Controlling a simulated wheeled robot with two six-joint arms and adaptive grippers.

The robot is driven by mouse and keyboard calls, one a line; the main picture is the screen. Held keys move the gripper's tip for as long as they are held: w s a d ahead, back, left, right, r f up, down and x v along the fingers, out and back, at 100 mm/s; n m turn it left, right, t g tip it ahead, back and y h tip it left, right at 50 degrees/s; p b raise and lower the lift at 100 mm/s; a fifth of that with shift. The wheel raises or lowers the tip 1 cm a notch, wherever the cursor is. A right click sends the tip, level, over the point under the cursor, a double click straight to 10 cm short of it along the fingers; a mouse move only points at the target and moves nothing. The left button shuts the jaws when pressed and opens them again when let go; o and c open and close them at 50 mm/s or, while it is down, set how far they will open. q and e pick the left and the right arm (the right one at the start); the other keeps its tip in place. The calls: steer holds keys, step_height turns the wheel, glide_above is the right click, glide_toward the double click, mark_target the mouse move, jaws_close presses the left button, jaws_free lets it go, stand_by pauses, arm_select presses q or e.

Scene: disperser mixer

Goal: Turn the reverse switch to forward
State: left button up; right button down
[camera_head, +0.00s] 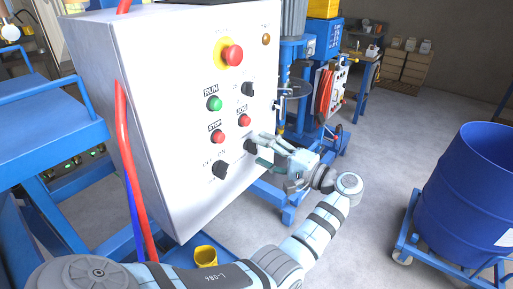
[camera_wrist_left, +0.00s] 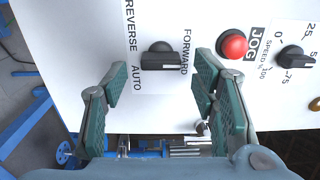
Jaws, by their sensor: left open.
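The reverse switch is a black rotary knob (camera_wrist_left: 163,58) on the white panel, with REVERSE, AUTO and FORWARD printed around it. Its grip bar lies across the left wrist view; which mark it points to I cannot tell. In the head view the knob (camera_head: 249,146) shows partly beside my fingertips. My left gripper (camera_head: 259,143) is at the panel's right edge, fingers toward the panel. In the left wrist view my left gripper (camera_wrist_left: 160,76) is open, with one finger on each side of the knob and visible gaps between. My right gripper is not in view.
A red JOG button (camera_wrist_left: 232,44) and a black speed knob (camera_wrist_left: 291,58) are beside the switch. A green RUN button (camera_head: 214,103), a red STOP button (camera_head: 218,136) and an ON/OFF knob (camera_head: 221,170) are nearby. A blue drum (camera_head: 470,190) stands right.

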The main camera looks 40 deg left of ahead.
arm_select(q)
steer(key=d, duration=0.9)
steer(key=shift+d, duration=0.25)
steer(key=shift+w+a, duration=0.1)
